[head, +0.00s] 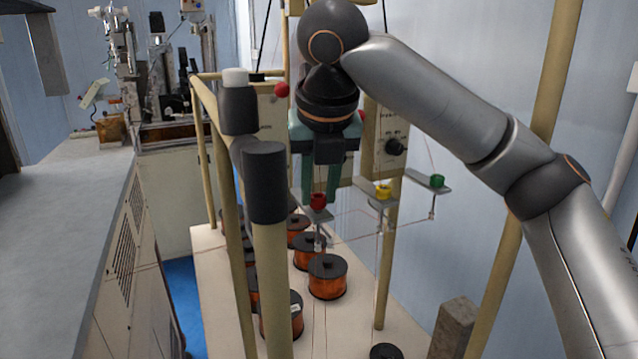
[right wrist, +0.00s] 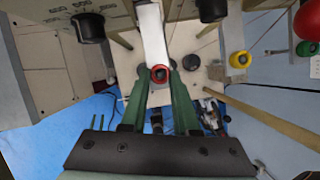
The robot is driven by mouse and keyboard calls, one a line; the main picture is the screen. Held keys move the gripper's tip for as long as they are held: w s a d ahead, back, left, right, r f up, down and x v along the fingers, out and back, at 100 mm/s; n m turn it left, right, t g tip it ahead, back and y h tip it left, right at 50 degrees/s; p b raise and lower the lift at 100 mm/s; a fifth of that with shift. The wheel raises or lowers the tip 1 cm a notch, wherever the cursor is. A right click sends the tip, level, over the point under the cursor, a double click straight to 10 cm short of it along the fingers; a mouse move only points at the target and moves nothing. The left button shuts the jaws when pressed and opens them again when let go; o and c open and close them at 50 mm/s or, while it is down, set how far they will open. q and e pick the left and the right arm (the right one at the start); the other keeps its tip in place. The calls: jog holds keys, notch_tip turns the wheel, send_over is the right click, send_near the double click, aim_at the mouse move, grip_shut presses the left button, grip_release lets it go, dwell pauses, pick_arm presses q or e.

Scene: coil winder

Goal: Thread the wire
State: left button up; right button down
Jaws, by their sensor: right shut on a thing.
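My right gripper (head: 319,190) reaches down from above in the head view, its green fingers on either side of a small red ring-shaped guide (head: 318,201). It is shut on this red guide, which also shows between the fingertips in the right wrist view (right wrist: 159,74). The guide is at a small grey bracket (head: 320,215). A yellow guide (head: 383,191) and a green guide (head: 437,181) sit on similar brackets to the right. A thin reddish wire (head: 365,236) runs below the brackets. Whether it passes through the red guide is hidden. My left gripper is not in view.
Several copper-wire spools (head: 327,278) stand on the pale base (head: 215,262) below. Beige posts (head: 271,300) with dark sleeves rise close on the left. A control box with a black knob (head: 395,147) stands behind the guides. A grey-topped cabinet (head: 65,190) fills the left.

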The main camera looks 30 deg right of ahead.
jog(key=shift+f, duration=0.4)
jog(key=c, duration=0.6)
grip_release()
jog(key=v, duration=1.2)
jog(key=shift+s+r, duration=0.15)
jog(key=shift+r, duration=0.05)
